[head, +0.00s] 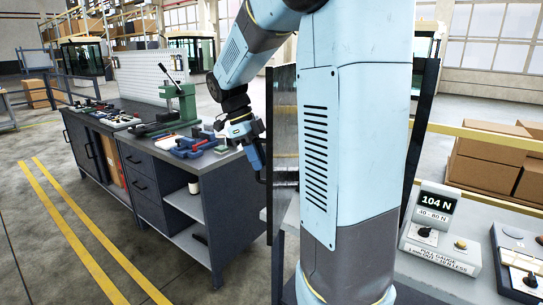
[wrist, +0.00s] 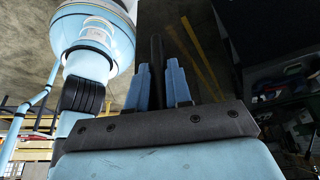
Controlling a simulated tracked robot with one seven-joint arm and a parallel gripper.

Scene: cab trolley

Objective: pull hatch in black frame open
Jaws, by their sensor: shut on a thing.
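The black frame (head: 426,115) stands upright in the head view, mostly hidden behind my arm. A strip of the hatch (head: 285,120) shows left of my arm, with a dark edge. My gripper (head: 261,173) is at that left edge. In the wrist view my gripper (wrist: 158,88) has its two blue fingers on either side of a dark upright handle bar (wrist: 157,55), shut on it. The dark hatch panel (wrist: 195,40) lies beyond the fingers. I cannot tell whether the hatch stands ajar.
A dark workbench (head: 150,185) with tools and a green press (head: 183,103) stands at the left, close to my gripper. Cardboard boxes (head: 490,165) are behind right. Floor at the front left is clear.

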